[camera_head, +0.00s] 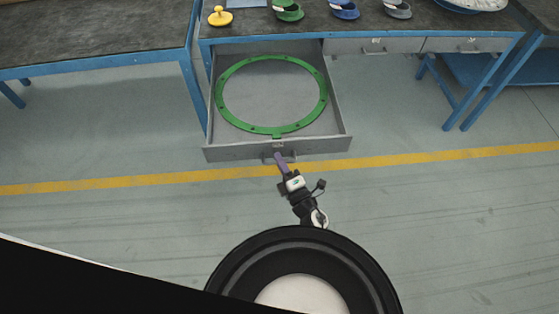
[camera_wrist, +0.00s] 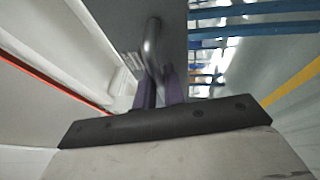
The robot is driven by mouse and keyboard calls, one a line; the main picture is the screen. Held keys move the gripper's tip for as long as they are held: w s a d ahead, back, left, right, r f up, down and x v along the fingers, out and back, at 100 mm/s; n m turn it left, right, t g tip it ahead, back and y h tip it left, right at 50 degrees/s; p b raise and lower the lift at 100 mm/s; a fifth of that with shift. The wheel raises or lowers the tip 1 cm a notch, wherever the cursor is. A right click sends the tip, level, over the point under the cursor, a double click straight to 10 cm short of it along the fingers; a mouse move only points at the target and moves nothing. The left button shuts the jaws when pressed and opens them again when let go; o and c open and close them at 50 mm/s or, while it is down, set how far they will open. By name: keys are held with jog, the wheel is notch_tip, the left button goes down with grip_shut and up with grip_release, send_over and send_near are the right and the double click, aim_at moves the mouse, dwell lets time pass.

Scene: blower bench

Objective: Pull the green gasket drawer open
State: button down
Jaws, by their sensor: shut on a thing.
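The grey drawer (camera_head: 225,154) stands pulled well out from under the bench in the head view, left of its middle. A large flat green ring gasket (camera_head: 222,108) lies inside it. My gripper (camera_head: 279,160) is at the middle of the drawer's front, its purple fingers on the handle. In the wrist view my gripper (camera_wrist: 158,88) is shut on the curved grey drawer handle (camera_wrist: 152,45), which passes between the purple fingers. The drawer front (camera_wrist: 112,22) fills the upper middle of that view.
Two shut grey drawers (camera_head: 375,46) sit to the right under the blue-framed bench (camera_head: 420,22). On its top stand a yellow knob (camera_head: 221,16) and green (camera_head: 288,11), blue (camera_head: 345,10) and grey (camera_head: 398,9) pieces. The floor (camera_head: 450,210) around the drawer is clear.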

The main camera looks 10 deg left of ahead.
dwell(0.3)
jog(key=c, duration=1.8)
grip_release()
jog(key=shift+s+d+f, duration=0.1)
jog(key=shift+s+d, duration=0.05)
jog(key=shift+s, duration=0.05)
